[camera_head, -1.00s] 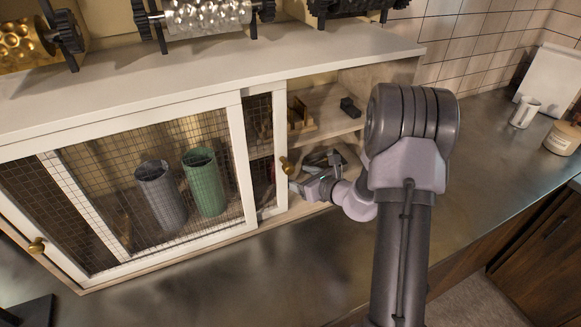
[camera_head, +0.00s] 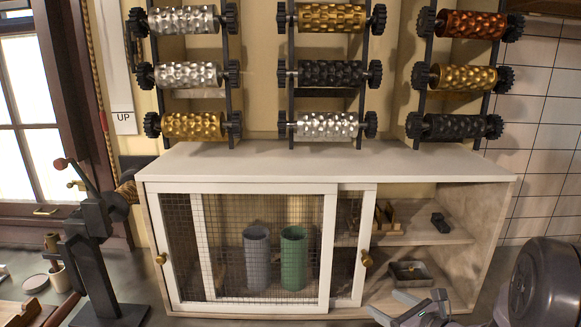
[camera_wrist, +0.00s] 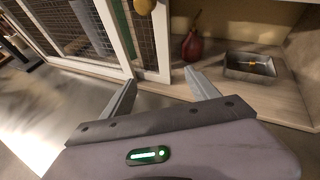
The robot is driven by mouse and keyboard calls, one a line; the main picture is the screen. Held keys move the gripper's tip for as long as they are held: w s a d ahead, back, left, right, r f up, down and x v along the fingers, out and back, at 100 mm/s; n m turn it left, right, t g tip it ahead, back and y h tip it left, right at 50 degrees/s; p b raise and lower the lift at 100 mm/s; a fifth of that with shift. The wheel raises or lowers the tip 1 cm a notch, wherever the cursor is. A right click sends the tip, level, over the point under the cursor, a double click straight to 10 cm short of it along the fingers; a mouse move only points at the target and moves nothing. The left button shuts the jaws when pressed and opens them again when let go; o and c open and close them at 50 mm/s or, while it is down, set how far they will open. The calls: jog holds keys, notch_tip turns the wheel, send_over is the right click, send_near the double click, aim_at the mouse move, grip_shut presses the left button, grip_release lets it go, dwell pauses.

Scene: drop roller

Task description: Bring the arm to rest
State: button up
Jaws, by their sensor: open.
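My gripper (camera_head: 386,304) is low at the front of the white cabinet (camera_head: 330,160), before its open right side. In the wrist view its two fingers (camera_wrist: 163,82) are spread apart with nothing between them. The fingers point toward the cabinet's open bay and touch nothing that I can see. My arm shows at the lower right of the head view, partly cut off by the frame.
Sliding mesh doors cover the cabinet's left part, with a grey cylinder (camera_head: 257,258) and a green cylinder (camera_head: 293,258) behind them. A small metal tray (camera_head: 410,272) and a dark red bulb-shaped object (camera_wrist: 191,46) sit inside the bay. Textured rollers (camera_head: 331,74) hang above.

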jog(key=s+a+r+n+g+y, duration=0.2)
jog(key=s+a+r+n+g, duration=0.1)
jog(key=s+a+r+n, duration=0.4)
jog(key=s+a+r+n+g+y, duration=0.15)
jog(key=s+a+r+n, duration=0.3)
jog(key=a, duration=0.45)
jog(key=s+d+r+n+g+h, duration=0.1)
jog(key=s+n+h, duration=0.6)
jog(key=s+n, duration=0.7)
jog(key=s+g, duration=0.1)
jog(key=s, duration=0.4)
jog(key=shift+d+r+b, duration=0.25)
jog(key=shift+d+b, duration=0.05)
jog(key=shift+b, duration=0.1)
